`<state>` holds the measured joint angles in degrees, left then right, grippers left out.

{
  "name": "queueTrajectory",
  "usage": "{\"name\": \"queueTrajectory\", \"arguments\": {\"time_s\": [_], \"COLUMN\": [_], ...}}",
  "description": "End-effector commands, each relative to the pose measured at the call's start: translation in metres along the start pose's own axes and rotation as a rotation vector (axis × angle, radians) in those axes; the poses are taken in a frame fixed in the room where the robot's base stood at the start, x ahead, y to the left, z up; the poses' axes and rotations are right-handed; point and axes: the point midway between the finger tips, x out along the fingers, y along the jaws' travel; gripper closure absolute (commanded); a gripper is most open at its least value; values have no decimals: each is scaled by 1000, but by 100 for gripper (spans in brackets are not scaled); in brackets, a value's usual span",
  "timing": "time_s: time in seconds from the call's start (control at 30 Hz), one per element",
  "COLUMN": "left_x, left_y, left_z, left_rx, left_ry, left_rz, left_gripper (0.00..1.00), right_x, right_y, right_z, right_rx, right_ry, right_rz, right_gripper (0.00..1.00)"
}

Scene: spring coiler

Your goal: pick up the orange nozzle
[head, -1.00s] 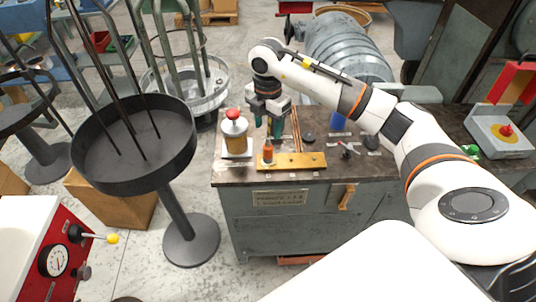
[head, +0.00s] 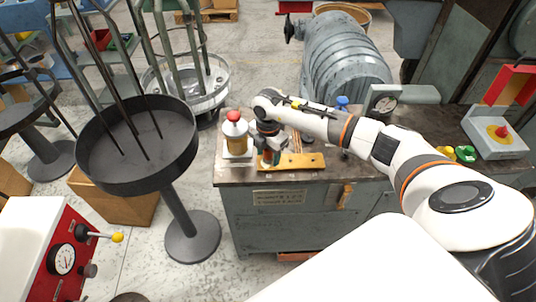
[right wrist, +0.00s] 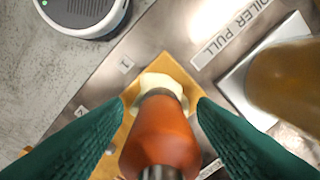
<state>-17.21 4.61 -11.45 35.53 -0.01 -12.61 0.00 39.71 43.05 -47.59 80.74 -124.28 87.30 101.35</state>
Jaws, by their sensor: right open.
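The orange nozzle (right wrist: 162,135) is upright between the two green fingers of my right gripper (right wrist: 160,130) in the right wrist view. The fingers are open, one on each side of it, with small gaps visible. A pale collar shows at the nozzle's far end, over a yellow-brown plate. In the head view my right gripper (head: 271,156) is low over the left end of the wooden plate (head: 306,161) on the bench, and it hides the nozzle there. My left gripper is not in view.
A jar with a red knob (head: 235,132) stands close left of my right gripper. The bench top (head: 232,176) has its front edge just below. A black round tray on a stand (head: 135,140) is at the left. A grey ribbed machine (head: 345,65) stands behind.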

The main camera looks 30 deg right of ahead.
Motion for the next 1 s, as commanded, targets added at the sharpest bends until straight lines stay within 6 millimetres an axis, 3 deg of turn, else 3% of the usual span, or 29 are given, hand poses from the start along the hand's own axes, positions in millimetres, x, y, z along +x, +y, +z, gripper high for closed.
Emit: {"name": "queueTrajectory", "arguments": {"time_s": [0.13, 0.43, 0.77, 1.0], "left_x": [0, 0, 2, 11], "left_y": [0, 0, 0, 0], "left_z": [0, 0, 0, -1], "left_rx": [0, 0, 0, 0], "left_ry": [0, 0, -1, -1], "left_rz": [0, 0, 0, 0], "left_gripper": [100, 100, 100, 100], "right_x": [0, 0, -8, -52], "right_y": [0, 0, -1, -1], "right_z": [0, 0, 0, 0], "right_rx": [0, 0, 0, -2], "right_ry": [0, -1, -1, 1], "right_rz": [0, 0, -4, -7], "right_gripper": [51, 100, 100, 100]}}
